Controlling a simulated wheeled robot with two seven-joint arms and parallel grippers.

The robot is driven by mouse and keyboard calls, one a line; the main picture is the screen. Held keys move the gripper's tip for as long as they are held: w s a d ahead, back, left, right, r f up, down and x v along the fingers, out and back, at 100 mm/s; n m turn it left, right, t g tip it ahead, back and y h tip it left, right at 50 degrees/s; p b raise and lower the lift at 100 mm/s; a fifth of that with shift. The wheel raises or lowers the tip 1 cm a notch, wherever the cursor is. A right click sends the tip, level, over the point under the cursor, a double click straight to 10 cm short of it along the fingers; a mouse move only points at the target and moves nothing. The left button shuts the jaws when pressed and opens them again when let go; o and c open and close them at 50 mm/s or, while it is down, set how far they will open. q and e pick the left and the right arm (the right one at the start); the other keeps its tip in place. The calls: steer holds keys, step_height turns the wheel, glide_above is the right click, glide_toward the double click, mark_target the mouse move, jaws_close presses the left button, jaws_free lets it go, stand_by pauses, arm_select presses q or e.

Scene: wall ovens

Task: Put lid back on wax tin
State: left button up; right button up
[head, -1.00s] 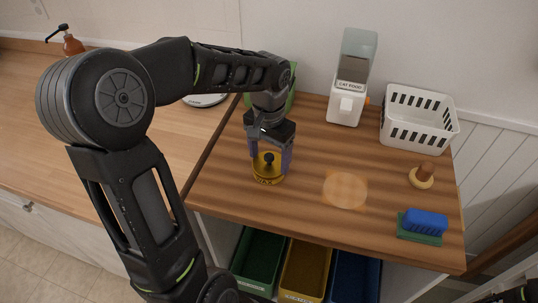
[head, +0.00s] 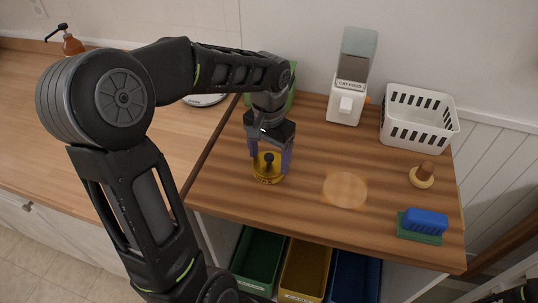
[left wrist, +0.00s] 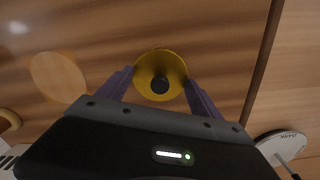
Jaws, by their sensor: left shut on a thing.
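The wax tin (head: 267,179) is a low round yellow tin on the wooden counter, left of its middle. Its yellow lid with a black knob (head: 268,158) is at the tin's top, between the fingers of my left gripper (head: 270,166). The left gripper points down and is shut on the lid. The left wrist view shows the round yellow lid (left wrist: 149,62) from above with its knob, between the purple fingers (left wrist: 160,78). The lid hides most of the tin there, and I cannot tell whether it is fully seated.
A pale round patch (head: 345,189) lies right of the tin. A cat food dispenser (head: 347,90) and white basket (head: 416,133) stand behind. A wooden-knobbed object (head: 422,176) and blue brush (head: 426,221) are at right. Coloured bins (head: 304,270) sit below the counter edge.

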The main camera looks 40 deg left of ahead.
stand_by(0.4)
arm_select(q)
steer(key=o, duration=1.4)
steer(key=shift+r, duration=0.1)
steer(key=shift+r+p, duration=2.7)
steer(key=shift+r, duration=0.75)
jaws_close()
